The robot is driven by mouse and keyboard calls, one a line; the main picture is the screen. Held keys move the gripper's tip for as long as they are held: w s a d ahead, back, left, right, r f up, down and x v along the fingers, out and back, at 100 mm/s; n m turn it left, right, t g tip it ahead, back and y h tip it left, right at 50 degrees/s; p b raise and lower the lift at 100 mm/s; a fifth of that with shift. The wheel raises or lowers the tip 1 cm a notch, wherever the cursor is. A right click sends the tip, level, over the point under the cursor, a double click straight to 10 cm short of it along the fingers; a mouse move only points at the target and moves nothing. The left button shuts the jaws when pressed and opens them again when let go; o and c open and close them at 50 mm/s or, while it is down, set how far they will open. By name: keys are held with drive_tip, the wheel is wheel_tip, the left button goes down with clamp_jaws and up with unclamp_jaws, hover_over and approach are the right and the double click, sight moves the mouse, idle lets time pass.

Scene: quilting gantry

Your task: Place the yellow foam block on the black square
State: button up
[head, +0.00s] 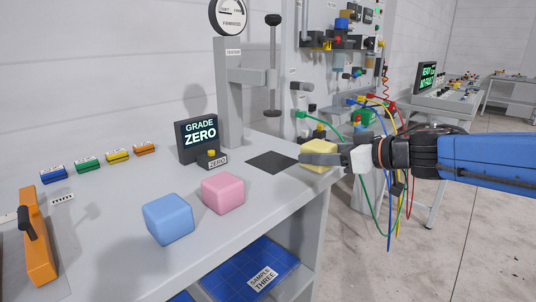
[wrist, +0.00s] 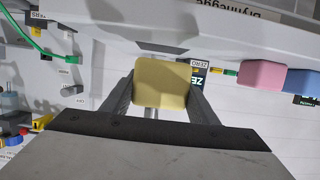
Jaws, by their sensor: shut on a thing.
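The yellow foam block (head: 319,153) is held in my gripper (head: 322,158), which reaches in from the right in the head view. In the wrist view the yellow block (wrist: 161,83) sits between both fingers of my gripper (wrist: 161,92). The black square (head: 272,162) lies flat on the bench, just left of the block in the head view. Nothing lies on it. In the wrist view a dark patch, likely the black square (wrist: 160,47), shows beyond the block. The block appears to be above the bench near its right edge; its exact height is hard to tell.
A pink block (head: 223,193) and a blue block (head: 168,219) sit on the bench at front left. A tester stand (head: 232,110) rises behind the black square. A small button box (head: 212,160) and a display (head: 198,138) stand left of it. Cables hang at right.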

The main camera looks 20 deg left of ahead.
hover_over(272, 161)
drive_tip(key=shift+s+d+f, duration=0.1)
drive_tip(key=shift+f, duration=1.75)
drive_tip(key=shift+f, duration=0.1)
drive_tip(key=o, duration=1.1)
drive_tip(key=shift+r, duration=0.2)
drive_tip(key=v, duration=1.1)
drive_tip(key=shift+d, duration=0.1)
drive_tip(key=shift+s+d+r, duration=0.1)
drive_tip(key=shift+d, duration=0.2)
